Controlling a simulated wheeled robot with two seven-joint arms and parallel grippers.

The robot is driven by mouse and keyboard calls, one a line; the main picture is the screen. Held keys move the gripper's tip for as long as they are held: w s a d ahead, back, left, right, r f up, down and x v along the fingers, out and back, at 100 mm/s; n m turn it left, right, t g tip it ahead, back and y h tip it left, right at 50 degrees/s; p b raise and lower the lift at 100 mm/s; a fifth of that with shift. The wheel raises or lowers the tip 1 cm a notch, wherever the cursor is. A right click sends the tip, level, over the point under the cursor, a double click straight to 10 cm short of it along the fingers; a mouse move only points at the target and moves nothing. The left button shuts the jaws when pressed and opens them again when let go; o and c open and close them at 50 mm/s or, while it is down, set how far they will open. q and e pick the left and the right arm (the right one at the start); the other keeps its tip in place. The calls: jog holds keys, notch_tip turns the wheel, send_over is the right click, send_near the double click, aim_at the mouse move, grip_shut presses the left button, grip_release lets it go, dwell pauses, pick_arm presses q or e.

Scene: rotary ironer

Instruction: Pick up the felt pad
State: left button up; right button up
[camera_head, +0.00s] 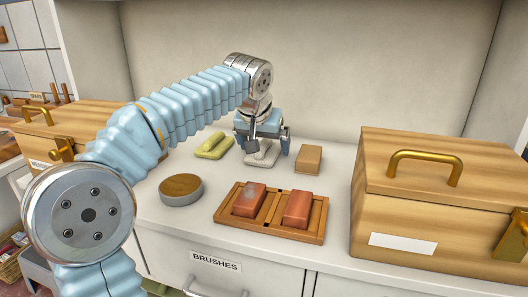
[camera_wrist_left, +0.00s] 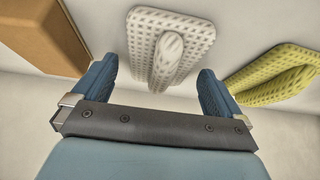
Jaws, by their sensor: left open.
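An off-white pad with a dimpled surface and a raised grip, which I take for the felt pad (camera_head: 262,158), lies on the white counter below my left gripper (camera_head: 267,147). In the left wrist view the pad (camera_wrist_left: 145,22) is ahead of the fingertips, its raised grip pointing in between them. The left gripper (camera_wrist_left: 157,72) is open, with one blue finger to each side and nothing held. In the head view the gripper and wrist hide the pad's upper part. My right gripper is not in view.
A yellow-green pad (camera_head: 214,145) lies left of the off-white one, and a tan block (camera_head: 308,159) lies right. Nearer are a round wood-topped tin (camera_head: 181,189) and a wooden tray (camera_head: 265,229) with two reddish blocks. A large wooden box (camera_head: 440,205) bounds the right; a wall stands behind.

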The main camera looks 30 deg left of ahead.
pick_arm(q)
jog(key=shift+c, duration=0.5)
jog(key=c, duration=1)
jog(key=shift+o, duration=0.2)
jog(key=shift+r, duration=0.55)
jog(key=s+d+r, duration=0.3)
jog(key=s+r, duration=0.9)
jog(key=s, duration=0.1)
jog(key=shift+s+d, duration=0.2)
jog(key=shift+s, duration=0.1)
